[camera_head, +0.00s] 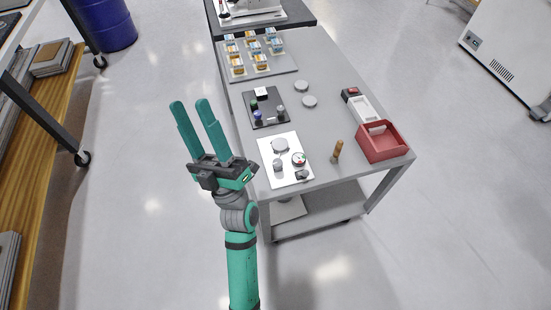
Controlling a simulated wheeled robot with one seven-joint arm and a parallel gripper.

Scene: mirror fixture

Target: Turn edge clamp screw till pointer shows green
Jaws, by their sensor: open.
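The mirror fixture is on a white board (286,160) near the front of the grey table. On it are a round pale disc (280,144), a small round dial (299,159) with red and green marks, a grey knob-like part (278,165) and a small dark part (302,175) at the front edge. I cannot tell which part is the edge clamp screw. The dial's pointer is too small to read. My gripper (191,104) is open and empty, left of the table and apart from the fixture, its two teal fingers pointing up in the picture.
A dark board (265,108) with small knobs lies behind the fixture. A wooden peg (337,150) stands to its right, then a red bin (382,142) and a white tray (363,108). A tray of small jars (256,62) is farther back.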

